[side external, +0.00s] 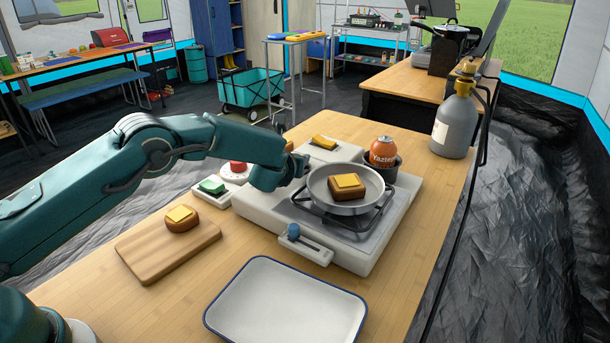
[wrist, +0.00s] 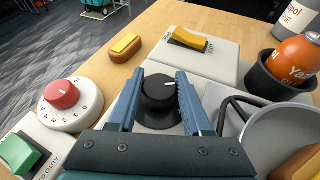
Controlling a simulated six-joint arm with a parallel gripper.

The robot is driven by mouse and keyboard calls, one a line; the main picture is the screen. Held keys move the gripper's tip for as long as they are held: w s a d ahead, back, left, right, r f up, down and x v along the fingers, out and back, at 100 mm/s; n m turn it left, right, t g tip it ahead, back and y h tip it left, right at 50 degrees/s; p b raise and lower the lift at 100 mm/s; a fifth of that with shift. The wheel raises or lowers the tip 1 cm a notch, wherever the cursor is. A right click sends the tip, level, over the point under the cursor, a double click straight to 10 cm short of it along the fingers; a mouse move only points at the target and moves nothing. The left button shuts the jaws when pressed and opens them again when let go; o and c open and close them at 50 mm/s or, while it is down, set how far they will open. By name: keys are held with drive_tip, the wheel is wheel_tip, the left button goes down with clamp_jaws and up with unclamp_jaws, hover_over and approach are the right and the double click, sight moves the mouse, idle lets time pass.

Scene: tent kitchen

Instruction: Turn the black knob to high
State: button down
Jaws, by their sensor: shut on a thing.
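The black knob (wrist: 158,92) stands upright in the wrist view, with a short white pointer mark on its top towards the right. My gripper (wrist: 161,92) has one blue finger on each side of the knob and is shut on it. In the side external view my gripper (side external: 298,166) is at the stove's left rear edge, and the knob is hidden there. No "high" label can be read around the knob.
A pan (side external: 345,207) with cheese-topped food sits on the burner, close to my gripper's right. An orange canister (side external: 383,152) stands behind it. A red dial (wrist: 62,95), green switch (wrist: 19,154) and yellow switch (wrist: 188,39) surround the knob. An empty tray (side external: 232,327) lies in front.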

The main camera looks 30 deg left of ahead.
drive_tip(key=shift+a+r, duration=0.1)
drive_tip(key=shift+r, duration=0.05)
drive_tip(key=shift+c, duration=1.7)
unclamp_jaws()
drive_tip(key=shift+v, duration=2.6)
